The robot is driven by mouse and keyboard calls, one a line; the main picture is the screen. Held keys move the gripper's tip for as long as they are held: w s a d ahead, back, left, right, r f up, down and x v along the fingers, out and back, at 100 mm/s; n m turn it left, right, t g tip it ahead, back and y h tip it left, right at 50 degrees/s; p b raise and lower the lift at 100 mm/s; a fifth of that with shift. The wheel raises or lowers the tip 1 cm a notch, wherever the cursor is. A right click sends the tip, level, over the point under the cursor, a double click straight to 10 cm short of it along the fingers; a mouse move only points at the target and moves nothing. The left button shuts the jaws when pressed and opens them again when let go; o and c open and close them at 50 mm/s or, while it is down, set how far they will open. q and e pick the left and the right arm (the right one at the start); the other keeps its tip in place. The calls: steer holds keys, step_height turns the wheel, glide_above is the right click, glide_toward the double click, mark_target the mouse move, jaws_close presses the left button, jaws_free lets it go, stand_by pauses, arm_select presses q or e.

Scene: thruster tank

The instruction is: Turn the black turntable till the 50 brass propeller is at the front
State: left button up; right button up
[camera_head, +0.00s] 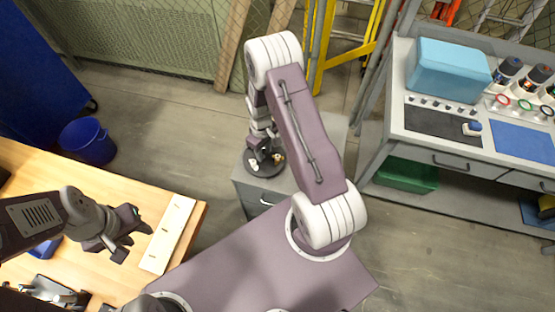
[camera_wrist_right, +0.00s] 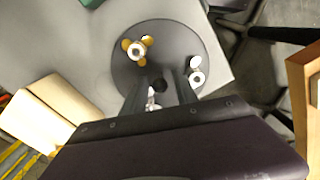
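The black turntable (camera_head: 250,168) sits on a grey cabinet below my right arm. In the right wrist view the turntable (camera_wrist_right: 185,38) is a dark round disc with a small dark knob (camera_wrist_right: 160,85) near its middle. A brass propeller with a white hub (camera_wrist_right: 137,48) lies toward the upper left, a white propeller (camera_wrist_right: 196,76) at the right, and another pale piece (camera_wrist_right: 152,103) is partly hidden by a finger. No size marks are readable. My right gripper (camera_wrist_right: 163,75) is open over the disc, fingers either side of the knob. My left gripper (camera_head: 135,238) is open and empty above the wooden table.
A pale board (camera_head: 172,232) lies on the wooden table (camera_head: 150,190) at the left. A grey workbench (camera_head: 390,130) with a light blue box (camera_head: 447,70) stands at the right. A blue bucket (camera_head: 87,141) is on the floor. The cabinet top (camera_head: 310,150) beside the turntable is clear.

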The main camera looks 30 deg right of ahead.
jaws_close()
steer(key=m, duration=0.5)
steer(key=shift+r+p, duration=0.1)
steer(key=shift+p, duration=0.3)
steer(key=shift+m, duration=2.7)
steer(key=shift+m, duration=0.8)
steer(key=m+p, duration=0.1)
steer(key=m, duration=0.4)
